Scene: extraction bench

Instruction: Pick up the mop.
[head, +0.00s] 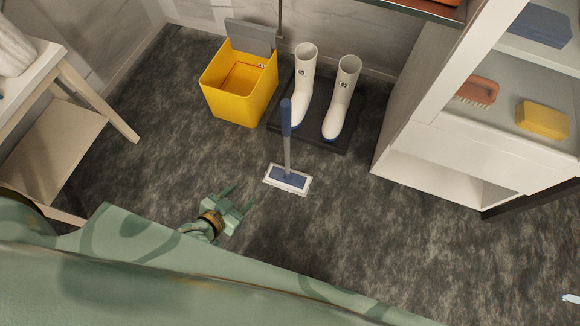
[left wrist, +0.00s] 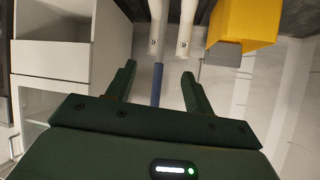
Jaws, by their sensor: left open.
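The mop (head: 287,150) stands upright on the dark floor in the middle of the head view. It has a blue grip, a grey shaft and a flat white-and-blue head (head: 288,180). My left gripper (head: 240,198) is open and empty, to the lower left of the mop head and apart from it. My right gripper is not in view.
Behind the mop, white boots (head: 341,98) stand on a black tray (head: 318,142), beside an open yellow bucket (head: 240,92). A white shelf unit (head: 440,160) is at right, a pale wooden table (head: 95,95) at left. Floor around the mop head is clear.

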